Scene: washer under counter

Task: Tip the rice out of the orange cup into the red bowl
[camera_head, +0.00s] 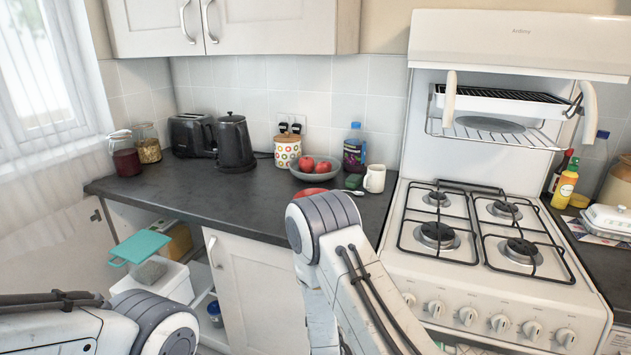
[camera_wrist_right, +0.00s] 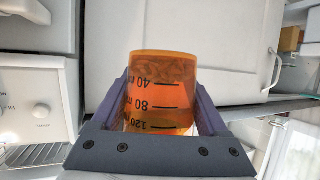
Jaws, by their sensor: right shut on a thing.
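The orange cup (camera_wrist_right: 160,95) is see-through with black volume marks. My right gripper (camera_wrist_right: 162,82) is shut around its sides in the right wrist view. Pale grains show inside, toward the end at the top of the picture. The marks and the kitchen both appear upside down in this view. In the head view, the cup and right gripper are hidden behind or below my right arm. A red round thing, likely the red bowl (camera_head: 308,192), shows on the counter just behind that arm, mostly hidden. My left gripper is out of view.
The dark counter (camera_head: 240,205) is clear left of my right arm. A fruit bowl (camera_head: 302,172), green sponge (camera_head: 353,181), white mug (camera_head: 374,179) and kettle (camera_head: 235,143) stand toward the back. The stove (camera_head: 480,255) is on the right.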

